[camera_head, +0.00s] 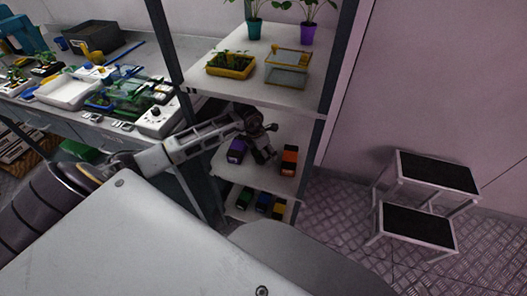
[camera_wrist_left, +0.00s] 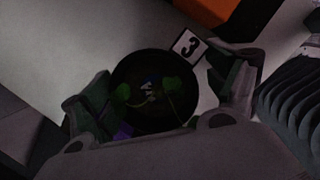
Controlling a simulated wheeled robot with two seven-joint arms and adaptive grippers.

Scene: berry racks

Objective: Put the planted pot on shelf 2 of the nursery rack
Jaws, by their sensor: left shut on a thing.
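The planted pot (camera_wrist_left: 150,68) is round and dark, with small green leaves, and sits between the two fingers of my left gripper (camera_wrist_left: 160,98) in the left wrist view. The gripper is shut on it. The pot is hard to make out there. I cannot tell whether it touches the shelf. A white tag with a black 3 (camera_wrist_left: 188,46) shows beside the pot. My right gripper is not in view.
The shelf above holds potted seedlings, a yellow tray (camera_head: 230,66) and a clear box (camera_head: 287,70). Several coloured items stand on the shelf below. A cluttered bench is left, a step stool (camera_head: 425,175) right.

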